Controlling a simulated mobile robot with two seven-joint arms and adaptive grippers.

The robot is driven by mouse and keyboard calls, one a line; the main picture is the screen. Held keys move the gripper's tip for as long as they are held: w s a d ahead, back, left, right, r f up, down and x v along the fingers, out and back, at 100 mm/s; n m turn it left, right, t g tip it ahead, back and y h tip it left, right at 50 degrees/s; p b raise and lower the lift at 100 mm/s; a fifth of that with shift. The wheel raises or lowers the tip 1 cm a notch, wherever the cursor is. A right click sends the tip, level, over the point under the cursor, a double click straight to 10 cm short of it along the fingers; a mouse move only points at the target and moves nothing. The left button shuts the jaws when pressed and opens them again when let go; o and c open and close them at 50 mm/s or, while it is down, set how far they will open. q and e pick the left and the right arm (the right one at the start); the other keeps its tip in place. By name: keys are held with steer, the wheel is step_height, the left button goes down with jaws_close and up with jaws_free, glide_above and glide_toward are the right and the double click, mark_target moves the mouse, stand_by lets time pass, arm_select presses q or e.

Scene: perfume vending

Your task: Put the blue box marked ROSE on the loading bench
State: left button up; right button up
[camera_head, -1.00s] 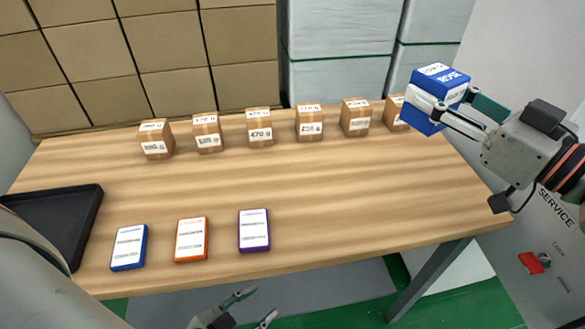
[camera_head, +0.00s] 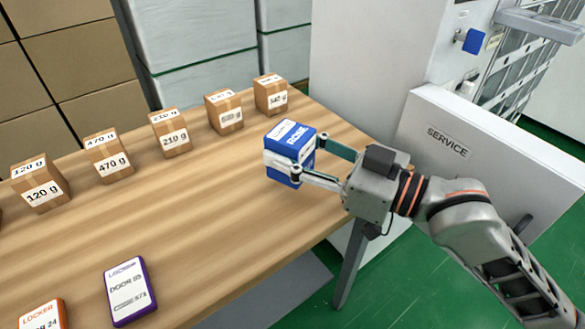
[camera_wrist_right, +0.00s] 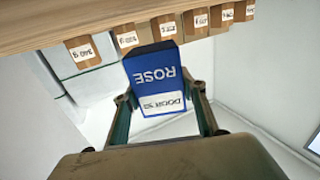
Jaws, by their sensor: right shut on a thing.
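The blue box marked ROSE (camera_head: 291,133) has a white label and is in my right gripper (camera_head: 303,161), one finger on each side. It also shows in the right wrist view (camera_wrist_right: 152,72), its lettering upside down. In the head view it appears over the right end of a wooden-topped table (camera_head: 215,200). I cannot tell how far above the top it is. No marking shows whether this table is the loading bench. My left gripper is out of view.
Several small brown cartons with gram labels, such as one marked 470 g (camera_head: 108,157), line the table's back. A purple-edged card (camera_head: 130,290) and an orange-edged card (camera_head: 42,314) lie at the front. A white SERVICE panel (camera_head: 480,160) stands to the right. The middle of the tabletop is clear.

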step_height(320, 180, down, 4)
steer(key=shift+f+b, duration=0.1)
steer(key=shift+b, duration=0.8)
steer(key=shift+f, duration=0.3)
steer(key=shift+r, duration=0.25)
steer(key=o, duration=1.2)
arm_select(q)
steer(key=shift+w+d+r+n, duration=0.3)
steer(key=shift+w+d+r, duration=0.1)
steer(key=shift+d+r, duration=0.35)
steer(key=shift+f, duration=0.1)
arm_select(e)
steer(key=shift+s+d, duration=0.1)
